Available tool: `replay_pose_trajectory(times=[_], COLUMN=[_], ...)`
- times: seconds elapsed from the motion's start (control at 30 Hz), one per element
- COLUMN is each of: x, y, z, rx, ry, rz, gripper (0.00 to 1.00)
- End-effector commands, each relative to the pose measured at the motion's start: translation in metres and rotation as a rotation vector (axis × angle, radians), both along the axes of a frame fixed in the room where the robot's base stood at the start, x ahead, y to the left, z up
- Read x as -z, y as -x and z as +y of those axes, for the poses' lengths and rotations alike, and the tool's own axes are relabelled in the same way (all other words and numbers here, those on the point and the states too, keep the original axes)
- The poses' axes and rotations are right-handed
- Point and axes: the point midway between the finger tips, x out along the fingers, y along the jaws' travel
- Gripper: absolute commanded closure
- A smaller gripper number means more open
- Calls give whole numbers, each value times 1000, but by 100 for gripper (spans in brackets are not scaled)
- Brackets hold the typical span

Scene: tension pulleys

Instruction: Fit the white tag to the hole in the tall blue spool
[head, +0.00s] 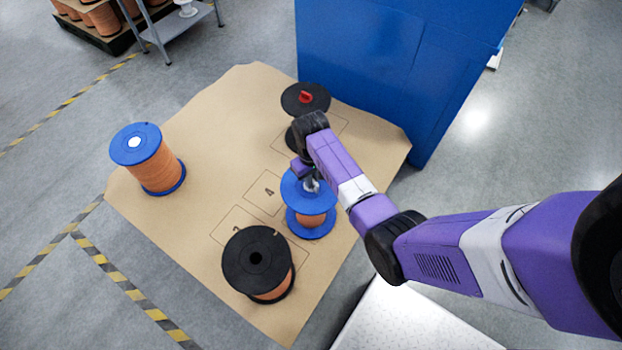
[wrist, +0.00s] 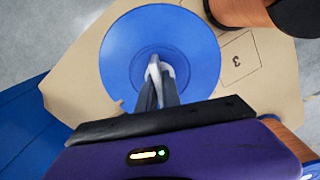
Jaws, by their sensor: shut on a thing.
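My gripper (head: 310,182) points down over the middle of a blue spool (head: 322,203) wound with orange. In the wrist view my gripper (wrist: 157,85) is shut on a small white piece, the white tag (wrist: 166,68), at the centre of that spool's round blue flange (wrist: 200,50). The fingers hide the spool's hole, and I cannot tell whether the tag is inside it or just above. Another blue spool (head: 157,168) stands upright at the left and looks taller, with a white round spot (head: 134,142) at its top centre.
A black spool (head: 240,270) with an open hole stands at the front. A blue panel (head: 390,60) rises behind the brown mat (head: 205,130). The mat's middle left is clear.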

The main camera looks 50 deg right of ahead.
Motion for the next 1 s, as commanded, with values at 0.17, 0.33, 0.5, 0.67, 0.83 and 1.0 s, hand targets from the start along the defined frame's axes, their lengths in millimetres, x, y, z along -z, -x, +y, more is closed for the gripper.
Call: replay_pose_trajectory(times=[0.17, 0.33, 0.5, 0.67, 0.83, 1.0], x=[1, 1, -1, -16, -44, -67], y=[0, 0, 0, -1, -1, 0], z=[0, 0, 0, 0, 0, 0], rx=[0, 0, 0, 0, -1, 0], ry=[0, 0, 0, 1, 1, 1], rz=[1, 0, 0, -3, -3, -2], gripper=[70, 66, 66, 66, 66, 66])
